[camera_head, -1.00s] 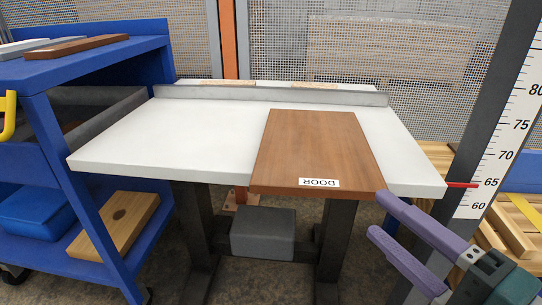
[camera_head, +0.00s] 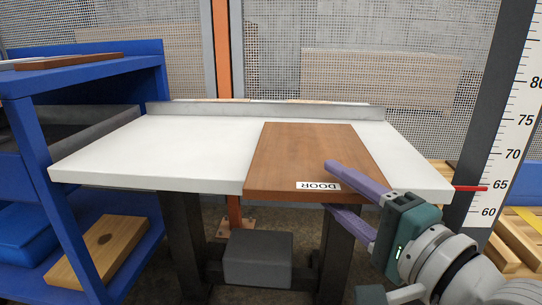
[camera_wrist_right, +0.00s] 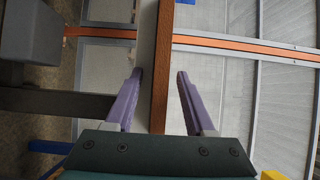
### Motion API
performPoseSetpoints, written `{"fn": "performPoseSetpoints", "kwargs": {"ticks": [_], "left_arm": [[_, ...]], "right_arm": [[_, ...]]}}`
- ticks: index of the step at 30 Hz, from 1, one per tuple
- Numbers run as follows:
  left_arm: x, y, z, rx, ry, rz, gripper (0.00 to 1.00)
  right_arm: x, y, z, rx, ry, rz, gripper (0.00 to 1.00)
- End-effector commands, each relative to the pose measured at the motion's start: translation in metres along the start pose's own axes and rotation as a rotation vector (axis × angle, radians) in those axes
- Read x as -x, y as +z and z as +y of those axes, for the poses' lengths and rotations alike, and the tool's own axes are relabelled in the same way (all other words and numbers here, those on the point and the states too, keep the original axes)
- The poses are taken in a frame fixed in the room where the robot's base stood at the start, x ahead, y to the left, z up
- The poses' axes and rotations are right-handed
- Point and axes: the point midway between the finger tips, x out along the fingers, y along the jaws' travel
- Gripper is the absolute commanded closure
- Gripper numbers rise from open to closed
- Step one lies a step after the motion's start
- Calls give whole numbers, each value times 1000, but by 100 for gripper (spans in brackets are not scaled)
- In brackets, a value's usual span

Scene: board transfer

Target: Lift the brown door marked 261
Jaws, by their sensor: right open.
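The brown door (camera_head: 305,155) is a flat board lying on the right half of the white table (camera_head: 150,150), its near edge at the table's front. My right gripper (camera_head: 331,188) is open at the door's near right part, one purple finger above the board and the other lower, below the front edge. In the right wrist view, the door's brown edge (camera_wrist_right: 162,70) runs between the two open fingers (camera_wrist_right: 160,75), with a gap on each side. My left gripper is out of view.
A grey ledge (camera_head: 270,109) runs along the table's back. A blue shelf cart (camera_head: 105,72) with boards stands at the left. A dark post with a height scale (camera_head: 505,130) and red pointer (camera_head: 471,188) stands at the right. The table's left half is clear.

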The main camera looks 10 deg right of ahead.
Motion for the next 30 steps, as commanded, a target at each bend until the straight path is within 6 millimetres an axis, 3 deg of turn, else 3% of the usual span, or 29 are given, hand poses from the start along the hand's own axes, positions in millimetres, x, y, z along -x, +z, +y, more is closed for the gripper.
{"fn": "performPoseSetpoints", "kwargs": {"ticks": [5, 19, 30], "left_arm": [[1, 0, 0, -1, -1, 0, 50], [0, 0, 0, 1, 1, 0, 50], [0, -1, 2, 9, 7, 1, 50]], "right_arm": [[0, 0, 0, 0, 0, 0, 47], [0, 0, 0, 0, 0, 0, 100], [0, 0, -1, 0, -1, 0, 100]]}}
